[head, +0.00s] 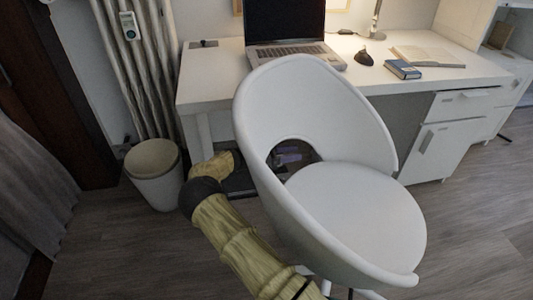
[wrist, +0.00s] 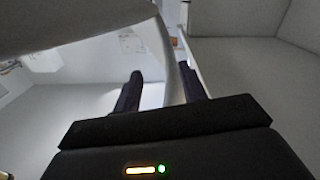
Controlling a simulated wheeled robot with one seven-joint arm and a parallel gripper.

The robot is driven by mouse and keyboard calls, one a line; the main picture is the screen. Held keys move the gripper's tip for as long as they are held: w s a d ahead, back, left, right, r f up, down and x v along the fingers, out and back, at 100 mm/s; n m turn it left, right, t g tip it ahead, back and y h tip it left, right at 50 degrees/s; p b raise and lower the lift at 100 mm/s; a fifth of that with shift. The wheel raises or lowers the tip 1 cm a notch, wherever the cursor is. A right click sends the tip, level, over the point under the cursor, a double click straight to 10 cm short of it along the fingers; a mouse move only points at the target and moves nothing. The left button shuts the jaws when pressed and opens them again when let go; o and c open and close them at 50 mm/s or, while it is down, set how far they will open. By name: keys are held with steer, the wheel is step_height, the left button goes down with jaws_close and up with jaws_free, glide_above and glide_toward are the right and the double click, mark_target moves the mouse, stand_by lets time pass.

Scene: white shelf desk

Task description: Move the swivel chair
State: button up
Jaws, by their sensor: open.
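The white swivel chair (head: 355,215) stands in front of the desk in the head view. Its rounded shell has an opening low in the backrest, and its base is mostly cut off below. My arm bends at the chair's left side, and my gripper is hidden there behind the shell. In the wrist view my gripper (wrist: 158,73) is open, with two dark fingers apart. A thin pale curved edge (wrist: 176,75) shows between the fingers; it looks like part of the chair, but I cannot tell whether they touch it.
The white desk (head: 215,82) behind the chair holds a laptop (head: 290,52), a mouse (head: 363,58), a blue book (head: 403,69) and an open book (head: 428,56). A bin (head: 154,172) stands left of my arm. A drawer cabinet (head: 440,140) is at right. Floor is clear at lower left.

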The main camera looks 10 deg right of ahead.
steer(key=a+p, duration=0.1)
steer(key=a, duration=0.8)
steer(key=shift+w, duration=0.15)
steer(key=shift+w+d, duration=0.1)
steer(key=shift+d, duration=0.05)
